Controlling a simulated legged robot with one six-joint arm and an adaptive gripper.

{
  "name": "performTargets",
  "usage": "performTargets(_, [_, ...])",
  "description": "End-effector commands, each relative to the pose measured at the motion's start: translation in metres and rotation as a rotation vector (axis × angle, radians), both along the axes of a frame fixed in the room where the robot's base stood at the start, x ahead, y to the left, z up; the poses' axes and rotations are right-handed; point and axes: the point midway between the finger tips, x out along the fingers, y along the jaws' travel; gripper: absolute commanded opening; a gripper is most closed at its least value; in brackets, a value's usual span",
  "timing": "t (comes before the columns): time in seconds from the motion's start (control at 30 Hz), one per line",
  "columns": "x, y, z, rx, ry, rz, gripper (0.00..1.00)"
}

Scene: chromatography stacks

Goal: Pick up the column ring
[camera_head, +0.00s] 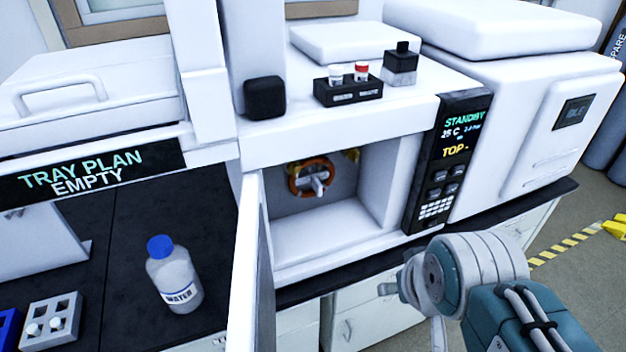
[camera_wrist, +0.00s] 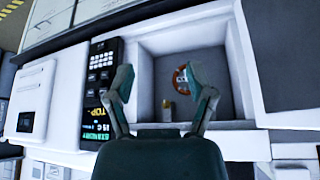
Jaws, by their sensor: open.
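The column ring (camera_head: 295,178) is orange and round. It is at the back wall of an open white compartment (camera_head: 325,235), around a pale metal fitting (camera_head: 318,184). In the wrist view, the ring (camera_wrist: 179,80) shows red-orange between the fingertips, partly hidden by the right-hand finger. My gripper (camera_wrist: 165,90) is open and empty, with its two fingers spread toward the compartment. It is apart from the ring, outside the opening. In the head view my arm comes in from the lower right, and the fingers cannot be made out.
An open white door (camera_head: 247,270) stands at the compartment's left edge. A control panel (camera_head: 447,160) reading STANDBY is on the right. A vial rack (camera_head: 348,92) and a dark-capped bottle (camera_head: 400,65) stand on top. A water bottle (camera_head: 174,275) stands on the black bench.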

Motion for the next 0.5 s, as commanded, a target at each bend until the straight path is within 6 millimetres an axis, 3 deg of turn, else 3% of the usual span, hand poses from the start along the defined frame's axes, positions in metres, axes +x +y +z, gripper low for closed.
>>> performTargets(0.17, [0.038,-0.006,-0.001,-0.031,-0.061,-0.011,0.57])
performTargets(0.5, [0.165,-0.009,-0.013,-0.093,-0.313,0.033,0.57])
